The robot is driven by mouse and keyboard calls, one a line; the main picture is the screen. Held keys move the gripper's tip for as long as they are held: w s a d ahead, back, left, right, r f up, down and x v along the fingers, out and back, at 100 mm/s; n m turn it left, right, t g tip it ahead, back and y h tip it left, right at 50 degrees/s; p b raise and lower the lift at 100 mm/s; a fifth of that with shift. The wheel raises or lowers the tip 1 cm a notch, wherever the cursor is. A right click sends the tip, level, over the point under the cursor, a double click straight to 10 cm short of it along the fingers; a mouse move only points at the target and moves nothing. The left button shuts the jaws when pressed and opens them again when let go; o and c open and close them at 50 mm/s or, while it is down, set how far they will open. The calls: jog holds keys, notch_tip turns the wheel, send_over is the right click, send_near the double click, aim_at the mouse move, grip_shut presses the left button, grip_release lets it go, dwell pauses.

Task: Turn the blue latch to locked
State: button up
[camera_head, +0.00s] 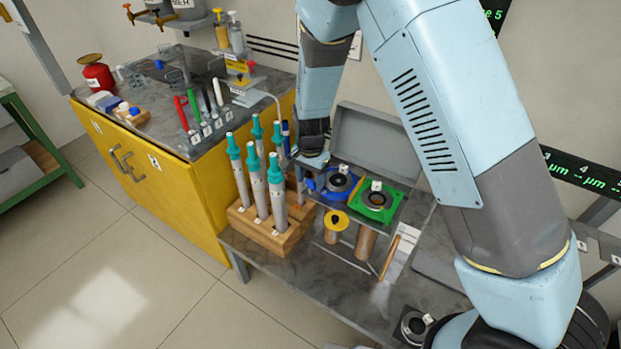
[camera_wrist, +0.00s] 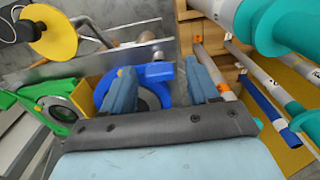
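The blue latch (camera_head: 341,182) is a round blue ring with a dark centre on the grey fixture at the middle of the head view. My gripper (camera_wrist: 160,67) is open, with one finger on each side of the tab and a gap visible on both sides. In the head view my gripper (camera_head: 317,162) is at the left edge of the latch. The lower part of the ring is hidden behind the gripper body in the wrist view.
A green ring fixture (camera_head: 376,203) sits right beside the latch. A wooden rack (camera_head: 270,232) with several teal-topped rods stands close on the left. A yellow-topped spool (camera_head: 336,221) is in front. A grey raised panel (camera_head: 378,137) stands behind.

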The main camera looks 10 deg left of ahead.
jog(key=c, duration=1)
jog(key=shift+n, duration=0.3)
jog(key=n, duration=0.4)
jog(key=shift+n, duration=2.7)
jog(key=o, duration=1)
